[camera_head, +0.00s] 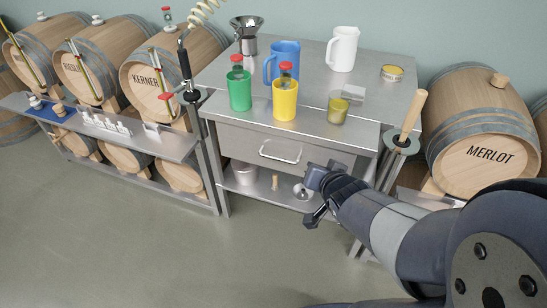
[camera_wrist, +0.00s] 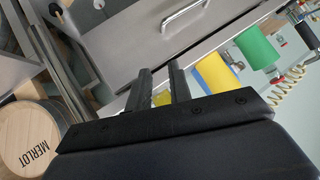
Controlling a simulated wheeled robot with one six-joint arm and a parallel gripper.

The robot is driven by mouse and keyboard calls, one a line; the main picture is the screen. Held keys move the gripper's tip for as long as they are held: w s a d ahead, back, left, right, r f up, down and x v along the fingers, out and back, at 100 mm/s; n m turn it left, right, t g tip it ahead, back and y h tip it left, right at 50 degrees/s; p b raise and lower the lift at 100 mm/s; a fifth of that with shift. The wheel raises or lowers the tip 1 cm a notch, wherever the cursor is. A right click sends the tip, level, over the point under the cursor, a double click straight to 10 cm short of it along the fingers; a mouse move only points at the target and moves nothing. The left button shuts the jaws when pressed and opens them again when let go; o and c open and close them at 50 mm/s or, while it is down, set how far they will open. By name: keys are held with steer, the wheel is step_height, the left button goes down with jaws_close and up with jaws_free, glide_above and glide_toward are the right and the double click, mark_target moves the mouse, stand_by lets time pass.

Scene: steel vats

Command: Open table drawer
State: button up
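The steel table (camera_head: 310,122) has a drawer (camera_head: 240,142) under its top, with a bare metal bow handle (camera_head: 281,158). The drawer front looks flush with the table frame, so it appears shut. In the wrist view the drawer front (camera_wrist: 130,38) is tilted and its handle (camera_wrist: 185,17) is near the top edge. My gripper (camera_head: 314,196) is in front of the table, right of and below the handle, and apart from it. In the wrist view the gripper's two dark fingers (camera_wrist: 160,75) stand apart with nothing held between them.
Green (camera_head: 240,92), yellow (camera_head: 285,100) and blue (camera_head: 283,62) cups, a white jug (camera_head: 342,48) and a small jar (camera_head: 338,108) stand on the table. A wooden-handled tool (camera_head: 412,115) stands at its right. Barrels (camera_head: 480,135) flank it. The floor in front (camera_head: 150,250) is clear.

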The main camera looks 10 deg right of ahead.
steer(key=w+a+f+m+t+y+b, duration=0.2)
steer(key=w+f+m+t+b, duration=0.15)
steer(key=f+b, duration=0.35)
steer(key=m+t+y+b, duration=0.4)
steer(key=b, duration=0.6)
glide_toward(277, 158)
steer(key=x, duration=1)
steer(key=shift+w+d+f, duration=0.1)
steer(key=shift+w+f, duration=0.05)
steer(key=shift+f, duration=0.1)
jaws_close()
